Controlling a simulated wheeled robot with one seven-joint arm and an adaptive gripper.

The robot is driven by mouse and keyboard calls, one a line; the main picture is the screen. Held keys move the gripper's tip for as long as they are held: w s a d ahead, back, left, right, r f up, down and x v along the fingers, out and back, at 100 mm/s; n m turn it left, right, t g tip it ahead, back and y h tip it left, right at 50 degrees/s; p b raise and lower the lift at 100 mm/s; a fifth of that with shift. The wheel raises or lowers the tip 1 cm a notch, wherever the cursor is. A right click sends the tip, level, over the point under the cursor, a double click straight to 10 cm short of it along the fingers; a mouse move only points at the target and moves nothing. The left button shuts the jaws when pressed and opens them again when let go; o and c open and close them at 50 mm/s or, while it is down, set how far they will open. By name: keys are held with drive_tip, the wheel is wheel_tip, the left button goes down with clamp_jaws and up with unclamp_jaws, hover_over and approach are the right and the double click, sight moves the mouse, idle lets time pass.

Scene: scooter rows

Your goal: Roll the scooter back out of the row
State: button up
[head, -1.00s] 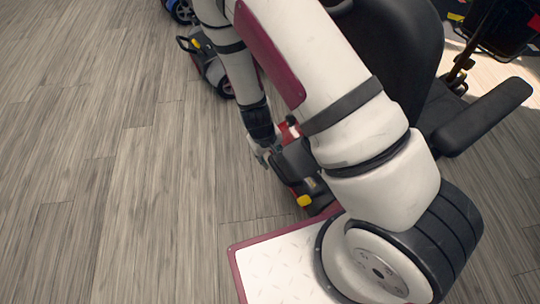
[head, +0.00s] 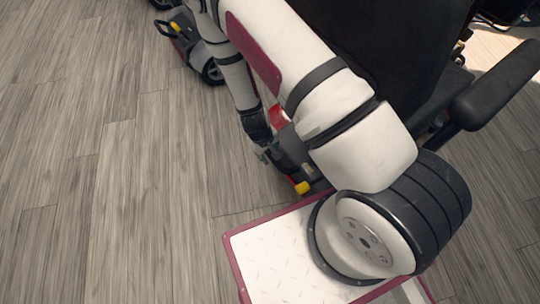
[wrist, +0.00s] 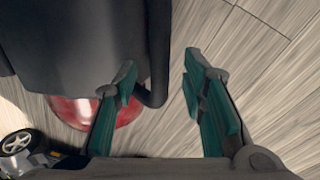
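The scooter nearest me has a black seat (head: 390,50), a black armrest (head: 500,85) and a red body part (head: 279,116), with a yellow piece (head: 302,187) low down. My arm covers much of it in the head view. My gripper (head: 268,152) is low beside the dark end of this scooter. In the wrist view my gripper (wrist: 160,85) has its two teal-padded fingers apart, with floor showing between them. A dark curved bar (wrist: 155,92) lies by the left finger, partly between the fingers. Whether they touch cannot be told. A red rounded part (wrist: 75,108) shows behind.
Another grey scooter (head: 213,72) with a yellow lever stands beyond my arm at the top. A wheel (wrist: 17,143) shows at lower left in the wrist view. The wooden floor (head: 100,180) on the left is clear.

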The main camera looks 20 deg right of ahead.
drive_tip(key=shift+d+f, duration=0.2)
drive_tip(key=shift+f, duration=0.8)
clamp_jaws()
drive_tip(key=shift+a, duration=0.1)
